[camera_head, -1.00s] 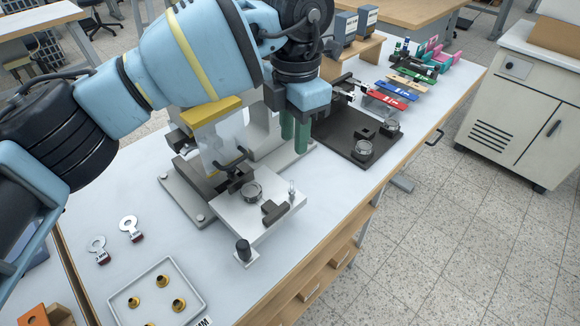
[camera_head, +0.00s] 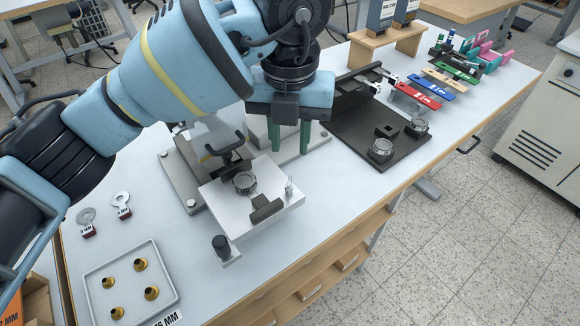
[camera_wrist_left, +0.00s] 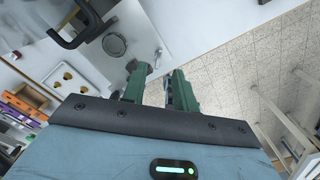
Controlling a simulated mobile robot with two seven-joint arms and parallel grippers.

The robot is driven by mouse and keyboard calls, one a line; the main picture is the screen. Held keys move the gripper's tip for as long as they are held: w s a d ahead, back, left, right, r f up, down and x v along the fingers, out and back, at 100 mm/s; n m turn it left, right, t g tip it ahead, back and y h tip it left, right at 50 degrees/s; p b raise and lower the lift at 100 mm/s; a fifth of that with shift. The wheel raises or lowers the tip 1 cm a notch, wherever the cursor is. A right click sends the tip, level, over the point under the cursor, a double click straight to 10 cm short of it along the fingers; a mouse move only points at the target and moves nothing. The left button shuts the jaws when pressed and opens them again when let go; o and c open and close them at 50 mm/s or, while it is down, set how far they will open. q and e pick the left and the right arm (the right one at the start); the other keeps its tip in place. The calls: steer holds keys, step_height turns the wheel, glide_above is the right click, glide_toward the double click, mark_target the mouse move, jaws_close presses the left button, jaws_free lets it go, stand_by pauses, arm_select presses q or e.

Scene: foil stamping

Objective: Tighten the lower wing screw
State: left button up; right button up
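The stamping press has a light platform (camera_head: 235,205) with a round metal ring (camera_head: 245,182) and a dark clamp block (camera_head: 265,209) on it. A small upright metal pin (camera_head: 289,187) stands at its right corner and may be the wing screw; I cannot tell which screw is the lower one. My left gripper (camera_head: 290,142) hangs with green fingers above and behind the platform, apart from the pin. In the left wrist view its fingers (camera_wrist_left: 158,88) are apart with nothing between them. My arm hides the upper part of the press. My right gripper is not in view.
A tray (camera_head: 92,275) with several brass pieces lies front left, near two ring tags (camera_head: 122,204). A black knob (camera_head: 221,243) stands at the platform's front corner. A black fixture plate (camera_head: 362,125) and coloured foil strips (camera_head: 420,96) lie to the right. The bench front is clear.

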mark_target(290, 176)
arm_select(q)
steer(key=shift+f, duration=3.85)
jaws_close()
